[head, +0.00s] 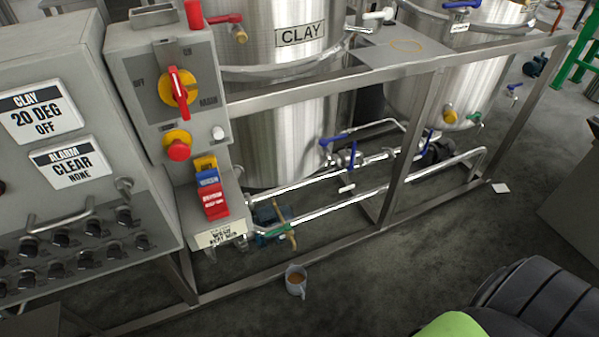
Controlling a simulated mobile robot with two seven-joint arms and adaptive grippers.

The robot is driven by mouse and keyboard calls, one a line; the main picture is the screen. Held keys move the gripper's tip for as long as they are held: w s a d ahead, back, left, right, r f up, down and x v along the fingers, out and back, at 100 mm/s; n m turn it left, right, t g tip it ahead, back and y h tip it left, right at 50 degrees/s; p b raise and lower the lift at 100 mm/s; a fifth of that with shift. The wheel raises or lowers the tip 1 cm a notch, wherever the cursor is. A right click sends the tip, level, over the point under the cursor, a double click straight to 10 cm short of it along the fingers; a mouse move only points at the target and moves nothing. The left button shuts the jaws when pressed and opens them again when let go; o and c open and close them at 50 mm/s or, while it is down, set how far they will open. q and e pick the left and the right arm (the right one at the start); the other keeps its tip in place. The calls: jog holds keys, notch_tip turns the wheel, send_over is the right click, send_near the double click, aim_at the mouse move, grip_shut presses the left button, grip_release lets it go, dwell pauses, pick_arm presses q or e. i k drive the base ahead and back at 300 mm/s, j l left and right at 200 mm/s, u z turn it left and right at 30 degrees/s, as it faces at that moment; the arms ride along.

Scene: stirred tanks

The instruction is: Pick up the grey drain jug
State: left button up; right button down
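The grey drain jug (296,284) stands upright on the dark floor in the head view, low and near the middle. It is small, and brown contents show in its open top. It stands just in front of the steel frame's bottom rail, below a small drain valve with a green handle (276,230). Neither of my grippers shows in the view. A dark ribbed shape with a bright green part is at the bottom right, and I cannot tell what it is.
A grey control box (150,70) with switches and a panel with labels (60,150) stand at the left. The steel frame (400,160) with pipes and valves runs behind the jug, before the CLAY tank (290,110). Floor to the jug's right is clear.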

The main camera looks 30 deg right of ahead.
aim_at(296, 275)
jog(key=z, duration=0.9)
